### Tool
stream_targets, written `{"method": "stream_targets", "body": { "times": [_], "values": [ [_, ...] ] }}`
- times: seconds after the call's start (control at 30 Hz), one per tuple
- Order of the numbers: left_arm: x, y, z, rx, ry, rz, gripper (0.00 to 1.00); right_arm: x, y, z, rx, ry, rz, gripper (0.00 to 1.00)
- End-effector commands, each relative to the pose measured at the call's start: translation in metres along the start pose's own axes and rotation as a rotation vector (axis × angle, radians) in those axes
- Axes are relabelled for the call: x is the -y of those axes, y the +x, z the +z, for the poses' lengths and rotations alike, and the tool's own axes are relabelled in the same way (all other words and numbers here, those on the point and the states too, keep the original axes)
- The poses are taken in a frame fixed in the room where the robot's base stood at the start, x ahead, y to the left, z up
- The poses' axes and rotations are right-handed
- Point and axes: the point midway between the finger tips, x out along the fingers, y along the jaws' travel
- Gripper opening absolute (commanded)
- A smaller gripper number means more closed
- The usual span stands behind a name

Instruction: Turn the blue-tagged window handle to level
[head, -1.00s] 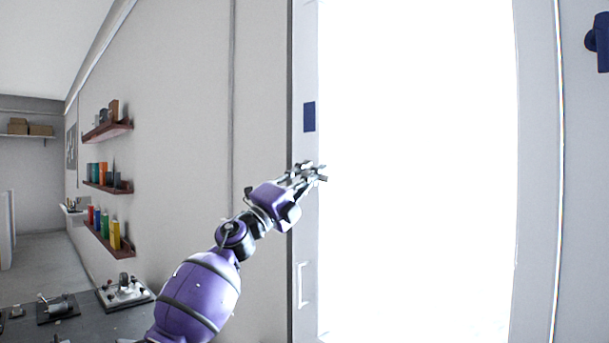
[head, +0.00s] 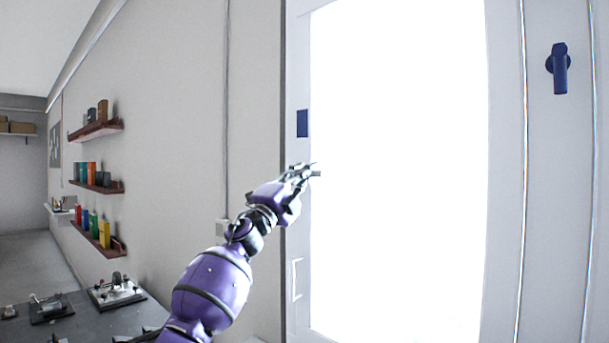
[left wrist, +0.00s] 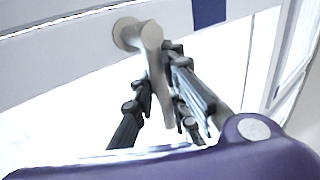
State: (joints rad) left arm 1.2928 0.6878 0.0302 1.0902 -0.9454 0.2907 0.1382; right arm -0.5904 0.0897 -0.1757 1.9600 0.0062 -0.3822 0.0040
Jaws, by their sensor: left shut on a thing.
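The blue tag (head: 302,123) is a small rectangle on the white window frame's left upright, and it shows at the top of the left wrist view (left wrist: 208,12). The grey window handle (left wrist: 155,70) sits on the same upright, below the tag in the head view. In the left wrist view its lever extends from the round mount, away from the upright and between my fingers. My left gripper (head: 304,171) is shut on the lever; its fingers (left wrist: 165,100) lie on both sides. In the head view the gripper hides most of the handle, so the exact lever angle is unclear. My right gripper is out of view.
A dark blue handle (head: 559,68) hangs downward on the panel at far right. A white pull (head: 296,280) is low on the left upright. Shelves (head: 97,187) line the left wall above a grey bench (head: 75,325). The window pane is blown out bright.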

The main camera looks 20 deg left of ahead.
Motion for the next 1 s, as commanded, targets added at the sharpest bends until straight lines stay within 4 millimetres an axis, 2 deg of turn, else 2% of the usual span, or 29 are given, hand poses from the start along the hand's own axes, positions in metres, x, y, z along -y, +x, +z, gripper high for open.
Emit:
{"method": "stream_targets", "body": {
  "times": [0.07, 0.1, 0.2, 0.23, 0.53, 0.67, 1.0],
  "values": [
    [0.002, 0.000, 0.001, 0.003, -0.004, -0.003, 0.00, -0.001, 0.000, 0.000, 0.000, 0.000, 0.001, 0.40],
    [0.002, 0.000, 0.001, 0.004, -0.004, -0.003, 0.18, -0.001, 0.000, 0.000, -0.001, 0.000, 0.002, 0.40],
    [0.002, 0.000, 0.001, 0.003, -0.003, -0.003, 0.31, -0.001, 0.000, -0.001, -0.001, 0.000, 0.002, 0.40],
    [0.002, 0.000, 0.001, 0.003, -0.003, -0.002, 0.33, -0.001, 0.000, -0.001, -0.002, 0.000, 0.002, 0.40],
    [0.000, -0.001, 0.001, 0.002, -0.001, 0.000, 0.33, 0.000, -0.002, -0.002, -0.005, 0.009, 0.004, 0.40],
    [-0.001, -0.011, 0.002, 0.003, 0.003, 0.001, 0.33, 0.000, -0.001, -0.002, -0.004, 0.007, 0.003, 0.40],
    [-0.001, -0.079, 0.002, 0.002, 0.000, 0.002, 0.33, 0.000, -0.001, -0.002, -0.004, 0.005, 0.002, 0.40]
  ]
}}
